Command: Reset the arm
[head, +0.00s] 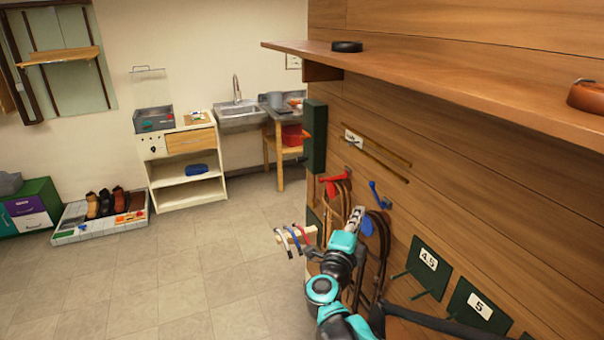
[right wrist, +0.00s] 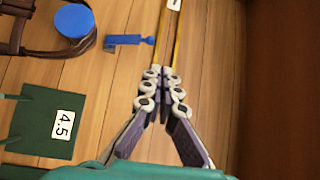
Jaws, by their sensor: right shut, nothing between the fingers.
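My right arm, teal and black, reaches up in front of the wooden wall in the head view. Its gripper (head: 355,217) is shut and empty, beside the blue hook (head: 376,190). In the right wrist view the shut fingers (right wrist: 162,72) point toward the wall, with the blue hook (right wrist: 128,40) just left of the tips; I cannot tell the gap to the wall. My left gripper is not in view.
A wooden shelf (head: 430,82) juts out above my right arm. A red hook (head: 335,180), hanging straps, and green plates marked 4.5 (head: 428,260) and 5 (head: 480,307) are on the wall. A small rack (head: 296,236) stands left of the arm. The floor (head: 170,275) is clear.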

